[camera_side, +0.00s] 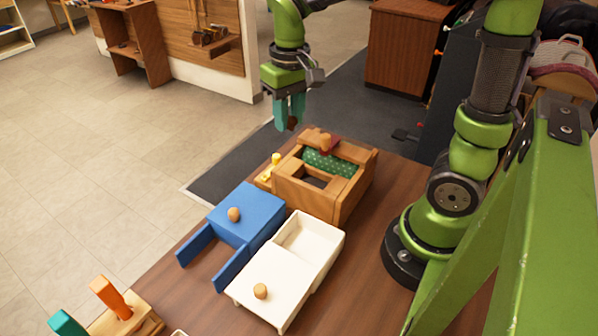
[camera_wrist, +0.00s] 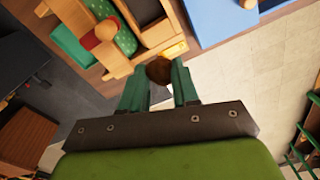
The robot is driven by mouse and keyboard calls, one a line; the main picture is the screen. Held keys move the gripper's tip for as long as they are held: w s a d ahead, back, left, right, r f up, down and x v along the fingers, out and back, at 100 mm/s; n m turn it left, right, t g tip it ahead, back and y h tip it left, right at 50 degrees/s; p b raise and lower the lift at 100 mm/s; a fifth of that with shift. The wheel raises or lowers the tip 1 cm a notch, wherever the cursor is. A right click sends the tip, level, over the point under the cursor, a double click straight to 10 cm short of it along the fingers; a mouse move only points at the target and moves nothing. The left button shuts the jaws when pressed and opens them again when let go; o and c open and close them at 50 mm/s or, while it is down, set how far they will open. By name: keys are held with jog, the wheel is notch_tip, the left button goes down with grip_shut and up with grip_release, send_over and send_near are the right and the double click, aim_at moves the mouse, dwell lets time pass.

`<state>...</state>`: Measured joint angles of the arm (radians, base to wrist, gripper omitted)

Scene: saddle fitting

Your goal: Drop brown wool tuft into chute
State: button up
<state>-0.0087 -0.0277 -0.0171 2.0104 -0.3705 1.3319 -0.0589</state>
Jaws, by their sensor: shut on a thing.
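The brown wool tuft (camera_side: 292,123) is a small dark brown lump between the teal fingertips of my gripper (camera_side: 289,108). In the wrist view the tuft (camera_wrist: 159,70) sits at the tips of the shut fingers (camera_wrist: 160,80). My gripper hangs in the air at the far end of the table, behind and left of a wooden box (camera_side: 346,203) in the side view. This box has a square opening (camera_side: 314,179) in its top and green dotted cloth (camera_side: 340,166) behind it. I cannot tell for sure which part is the chute.
A yellow piece (camera_side: 274,164) stands at the box's left side. A round wooden knob (camera_side: 326,142) rises above the cloth. A blue box (camera_side: 250,215) and a white open-topped box (camera_side: 329,239) stand nearer. Orange and teal handles (camera_side: 110,296) are at the near left.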

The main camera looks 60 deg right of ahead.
aim_at(315, 172)
jog(key=shift+s+f+m, duration=1)
jog(key=shift+f+m, duration=0.75)
jog(key=shift+m, duration=0.1)
jog(key=shift+s+f+m, duration=0.95)
jog(key=shift+f+m, duration=0.85)
jog(key=shift+m, duration=0.1)
jog(key=shift+s+f+m, duration=1)
jog(key=shift+f+m, duration=0.75)
jog(key=shift+m, duration=0.1)
jog(key=shift+f, duration=0.1)
jog(key=shift+f, duration=0.6)
jog(key=o, duration=0.8)
jog(key=shift+s, duration=0.1)
jog(key=shift+c, duration=0.2)
jog(key=s+a+r+n+t+y, duration=0.1)
jog(key=r+n+t, duration=0.2)
jog(key=r+n, duration=0.2)
jog(key=s+a+r+n+t+y, duration=0.1)
jog(key=a+r+n+t, duration=0.1)
jog(key=r+n, duration=0.4)
notch_tip(315, 172, up, 6)
jog(key=shift+s+a+f+t, duration=0.15)
jog(key=shift+a+t, duration=0.1)
jog(key=shift+t, duration=0.65)
